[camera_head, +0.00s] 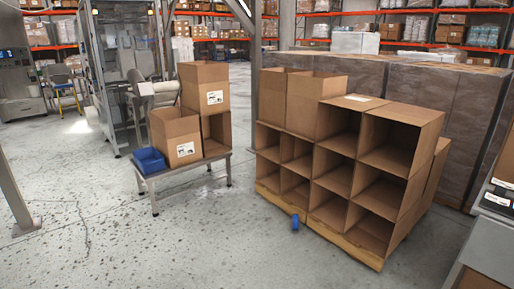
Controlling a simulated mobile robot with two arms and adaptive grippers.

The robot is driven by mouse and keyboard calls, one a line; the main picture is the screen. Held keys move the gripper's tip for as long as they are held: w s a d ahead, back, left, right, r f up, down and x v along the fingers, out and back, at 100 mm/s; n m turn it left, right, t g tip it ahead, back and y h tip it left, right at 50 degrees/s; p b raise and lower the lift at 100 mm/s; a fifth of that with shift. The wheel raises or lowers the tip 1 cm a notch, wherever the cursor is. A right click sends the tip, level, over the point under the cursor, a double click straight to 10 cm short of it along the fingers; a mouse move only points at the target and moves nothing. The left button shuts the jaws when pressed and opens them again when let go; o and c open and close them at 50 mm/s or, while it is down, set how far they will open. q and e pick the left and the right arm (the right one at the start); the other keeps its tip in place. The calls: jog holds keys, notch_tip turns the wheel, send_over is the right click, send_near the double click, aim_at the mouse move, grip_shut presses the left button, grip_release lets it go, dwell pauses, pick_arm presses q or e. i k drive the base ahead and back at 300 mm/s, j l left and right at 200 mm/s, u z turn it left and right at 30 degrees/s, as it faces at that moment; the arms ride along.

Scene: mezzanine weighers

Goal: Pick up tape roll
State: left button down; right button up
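I cannot make out a tape roll for certain in the head view. A small blue object (295,222) stands at the front edge of the wooden pallet, too small to identify. Neither of my grippers shows in this view.
Open cardboard boxes (330,181) are stacked on a wooden pallet (357,251). A low metal table (184,170) holds more boxes (181,140) and a blue bin (149,160). A grey counter (490,245) stands at the right edge. The floor (150,250) in front is clear.

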aim_at(294, 223)
jog(key=i+j, duration=0.1)
jog(key=i, duration=2.4)
jog(key=l+z, duration=0.05)
jog(key=l, duration=0.05)
